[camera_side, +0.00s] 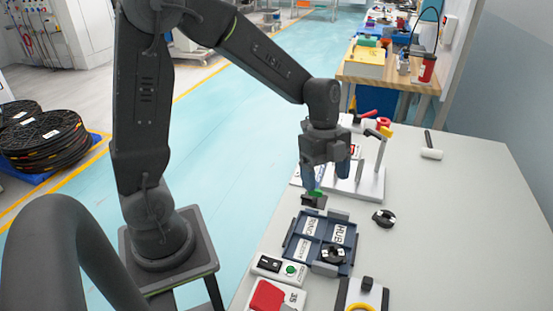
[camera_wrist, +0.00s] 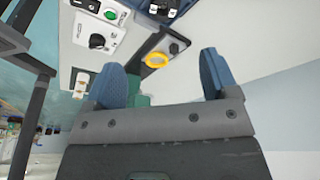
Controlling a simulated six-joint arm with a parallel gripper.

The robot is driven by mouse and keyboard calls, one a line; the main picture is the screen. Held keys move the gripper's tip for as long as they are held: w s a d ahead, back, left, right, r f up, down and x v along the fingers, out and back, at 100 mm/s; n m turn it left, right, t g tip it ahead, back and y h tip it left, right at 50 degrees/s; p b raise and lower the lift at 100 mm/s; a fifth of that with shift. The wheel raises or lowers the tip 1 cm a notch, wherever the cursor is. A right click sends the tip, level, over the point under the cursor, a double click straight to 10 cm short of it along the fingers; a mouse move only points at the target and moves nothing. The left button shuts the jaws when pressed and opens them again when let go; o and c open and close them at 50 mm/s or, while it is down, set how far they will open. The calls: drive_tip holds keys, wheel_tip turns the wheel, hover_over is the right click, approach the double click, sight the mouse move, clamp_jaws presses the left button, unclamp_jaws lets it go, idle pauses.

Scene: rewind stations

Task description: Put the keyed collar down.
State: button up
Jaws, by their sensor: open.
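My gripper (camera_side: 326,178) is open and hangs over the table by the lever stand. The wrist view shows its two blue fingers (camera_wrist: 160,64) spread apart with nothing clasped between them. A dark round collar-like piece (camera_side: 384,217) with a pale mark lies on the bare table, right of the blue tray. Another dark round piece (camera_side: 333,254) sits at the near right of the blue tray (camera_side: 290,246), in or over a compartment. I cannot tell for certain which is the keyed collar. A small green part on a black block (camera_side: 314,201) is below my gripper.
The lever stand (camera_side: 370,184) with red and black handles is right of my gripper. A switch box (camera_side: 279,268) and a red-topped box (camera_side: 270,296) stand near the tray. A white-headed mallet-like tool (camera_side: 431,153) lies farther back.

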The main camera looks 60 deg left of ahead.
drive_tip(key=s+r+n+t+y, duration=0.1)
drive_tip(key=s+r+n+t, duration=0.2)
drive_tip(key=s+r+n, duration=0.2)
drive_tip(key=s+r+n+t+y, duration=0.2)
drive_tip(key=s+r+n, duration=0.3)
drive_tip(key=s+n, duration=0.5)
drive_tip(key=n+t, duration=0.1)
drive_tip(key=n, duration=0.1)
drive_tip(key=shift+a+r+n, duration=0.25)
drive_tip(key=shift+r+n, duration=0.05)
drive_tip(key=shift+n, duration=0.1)
